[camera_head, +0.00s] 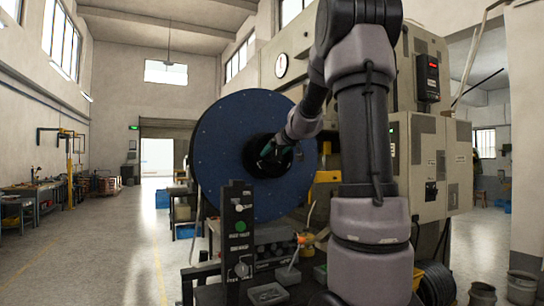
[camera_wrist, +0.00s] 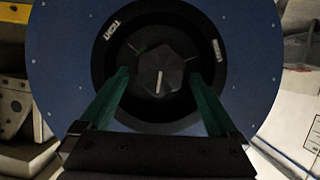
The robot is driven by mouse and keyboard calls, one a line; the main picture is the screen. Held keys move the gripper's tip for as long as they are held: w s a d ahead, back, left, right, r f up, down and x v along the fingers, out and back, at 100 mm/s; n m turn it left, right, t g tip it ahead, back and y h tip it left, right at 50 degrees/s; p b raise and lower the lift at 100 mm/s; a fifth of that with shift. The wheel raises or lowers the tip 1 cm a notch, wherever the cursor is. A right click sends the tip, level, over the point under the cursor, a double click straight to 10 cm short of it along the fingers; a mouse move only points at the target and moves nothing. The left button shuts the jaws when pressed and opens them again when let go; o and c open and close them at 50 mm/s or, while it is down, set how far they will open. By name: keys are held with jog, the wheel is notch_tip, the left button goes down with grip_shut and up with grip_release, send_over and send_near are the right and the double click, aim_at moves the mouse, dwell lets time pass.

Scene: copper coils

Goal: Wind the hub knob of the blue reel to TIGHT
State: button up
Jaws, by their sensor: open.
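The blue reel (camera_head: 222,125) stands upright in the head view, and my gripper (camera_head: 274,151) is at its dark hub. In the wrist view the blue reel (camera_wrist: 62,62) surrounds a black hub ring. The dark, faceted hub knob (camera_wrist: 165,66) sits in the middle, with a short white line standing nearly vertical on its face. The word TIGHT (camera_wrist: 115,29) is on the ring at upper left; a smaller label at upper right is hard to read. My gripper (camera_wrist: 159,77) is open, its green fingers on either side of the knob. Contact cannot be told.
A small grey tray (camera_head: 268,293) lies near the panel's foot. Pale machine cabinets (camera_head: 432,165) stand at right. Open floor (camera_head: 110,245) lies to the left.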

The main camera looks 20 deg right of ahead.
jog(key=shift+x, duration=1.35)
jog(key=c, duration=1.4)
jog(key=shift+o, duration=0.2)
jog(key=shift+d, duration=0.1)
